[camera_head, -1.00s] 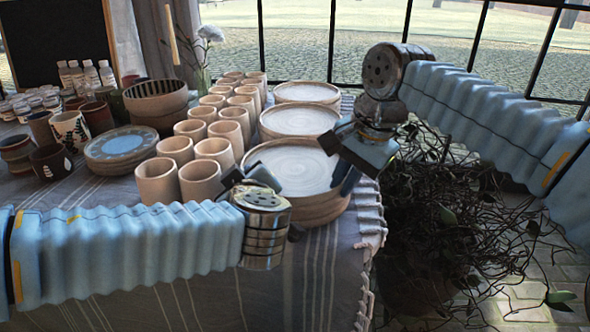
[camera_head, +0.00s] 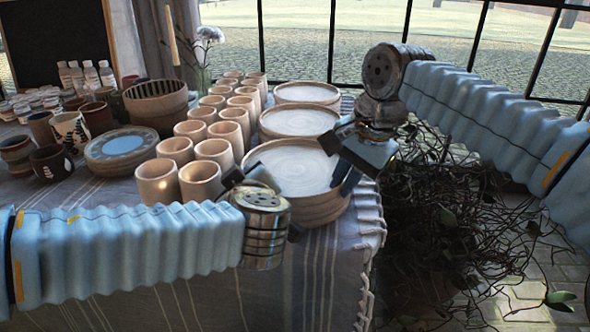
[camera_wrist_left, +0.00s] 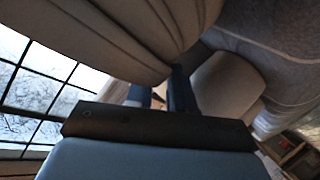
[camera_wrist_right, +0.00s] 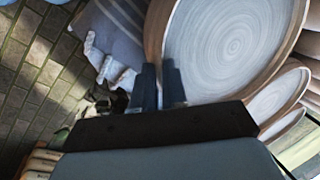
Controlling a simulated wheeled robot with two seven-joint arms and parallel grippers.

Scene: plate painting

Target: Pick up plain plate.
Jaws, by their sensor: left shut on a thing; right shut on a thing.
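The nearest stack of plain pale plates (camera_head: 293,172) with brown rims stands near the table's right edge in the head view. My right gripper (camera_head: 345,188) is at the right side of this stack, its fingers pointing down, shut on the rim of the top plate. In the right wrist view the pale swirled plate face (camera_wrist_right: 225,45) fills the upper middle, with the fingers (camera_wrist_right: 160,85) at its rim. My left gripper (camera_head: 257,178) is at the stack's front left side. In the left wrist view its fingers (camera_wrist_left: 165,90) close on a plate edge beside the stack's ribbed side (camera_wrist_left: 110,40); the contact is partly hidden.
Two more plain plate stacks (camera_head: 300,121) (camera_head: 307,93) stand behind. Rows of plain cups (camera_head: 157,183) stand close on the left, near my left gripper. Painted plates (camera_head: 121,148) and mugs (camera_head: 52,163) lie farther left. A tangled plant (camera_head: 450,220) is right of the table.

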